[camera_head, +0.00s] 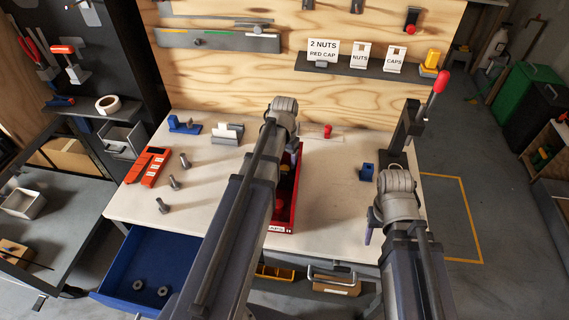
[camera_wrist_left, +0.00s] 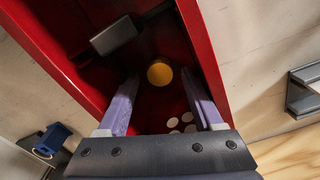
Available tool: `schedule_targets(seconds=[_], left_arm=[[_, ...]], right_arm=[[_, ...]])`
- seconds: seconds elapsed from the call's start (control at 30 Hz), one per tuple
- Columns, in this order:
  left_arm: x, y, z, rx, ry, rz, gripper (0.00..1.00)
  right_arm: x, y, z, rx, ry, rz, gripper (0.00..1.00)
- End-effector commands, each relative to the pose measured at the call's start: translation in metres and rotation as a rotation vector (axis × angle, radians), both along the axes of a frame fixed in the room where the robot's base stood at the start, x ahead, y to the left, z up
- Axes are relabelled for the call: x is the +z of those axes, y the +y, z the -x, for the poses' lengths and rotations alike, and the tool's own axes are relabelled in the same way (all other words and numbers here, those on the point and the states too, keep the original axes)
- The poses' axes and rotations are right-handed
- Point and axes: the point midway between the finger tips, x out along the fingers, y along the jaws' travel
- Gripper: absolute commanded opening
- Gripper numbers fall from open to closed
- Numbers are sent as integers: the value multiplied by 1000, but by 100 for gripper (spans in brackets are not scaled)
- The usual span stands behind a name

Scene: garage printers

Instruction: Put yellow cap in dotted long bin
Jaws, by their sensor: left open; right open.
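A long red bin (camera_head: 290,208) lies on the workbench, partly hidden by my left arm; its red wall also shows in the left wrist view (camera_wrist_left: 205,50). A round yellow cap (camera_wrist_left: 159,73) is inside it, just beyond and between the fingertips of my left gripper (camera_wrist_left: 159,82). The gripper is open, reaching down into the bin, and does not visibly touch the cap. Several white dots (camera_wrist_left: 172,122) show on the dark surface between the fingers. My right gripper (camera_head: 368,236) is open near the bench's front edge, mostly hidden by its arm.
A grey block (camera_wrist_left: 113,36) is in the bin. A lever press (camera_head: 408,130) stands at right. A blue drawer (camera_head: 120,265) is open at front left.

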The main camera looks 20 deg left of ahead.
Motion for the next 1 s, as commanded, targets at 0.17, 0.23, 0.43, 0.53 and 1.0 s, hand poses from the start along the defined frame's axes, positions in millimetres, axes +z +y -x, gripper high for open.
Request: schedule_targets(seconds=[0.17,0.23,0.43,0.53,1.0], left_arm=[[31,0,0,0,0,0,68],[42,0,0,0,0,0,68],[72,0,0,0,0,0,68],[87,0,0,0,0,0,68],[105,-13,5,-13,3,-2,68]], right_arm=[[31,0,0,0,0,0,54],[42,0,0,0,0,0,54],[72,0,0,0,0,0,54],[87,0,0,1,0,0,54],[105,0,0,2,0,0,54]])
